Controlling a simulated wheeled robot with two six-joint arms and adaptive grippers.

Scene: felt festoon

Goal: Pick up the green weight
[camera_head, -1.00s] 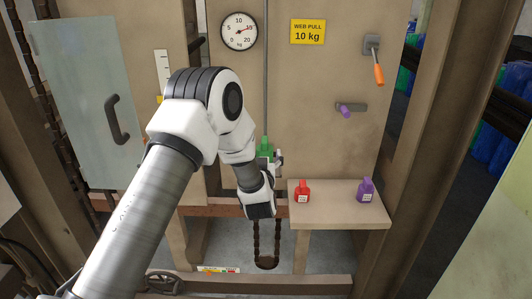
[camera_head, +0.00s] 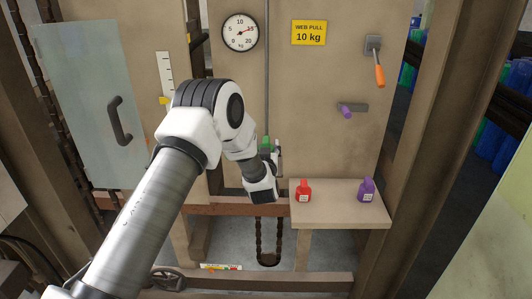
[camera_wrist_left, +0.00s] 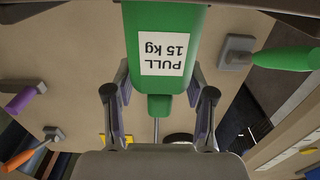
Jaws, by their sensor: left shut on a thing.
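The green weight (camera_wrist_left: 168,20) fills the upper middle of the left wrist view, with a white label reading "PULL 15 kg" upside down. Its narrow green neck (camera_wrist_left: 159,106) lies between the fingers of my left gripper (camera_wrist_left: 160,118), which is shut on it. In the head view only a small green part of the weight (camera_head: 265,142) shows; the rest is hidden behind my left gripper (camera_head: 275,148). It is at the rod in front of the panel, left of the small table. My right gripper is not in view.
A red weight (camera_head: 303,191) and a purple weight (camera_head: 367,190) stand on the small table (camera_head: 335,212). Orange (camera_head: 379,76) and purple (camera_head: 345,111) handles stick out from the panel. A green handle (camera_wrist_left: 285,58) shows in the wrist view. A chain loop (camera_head: 268,262) hangs below.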

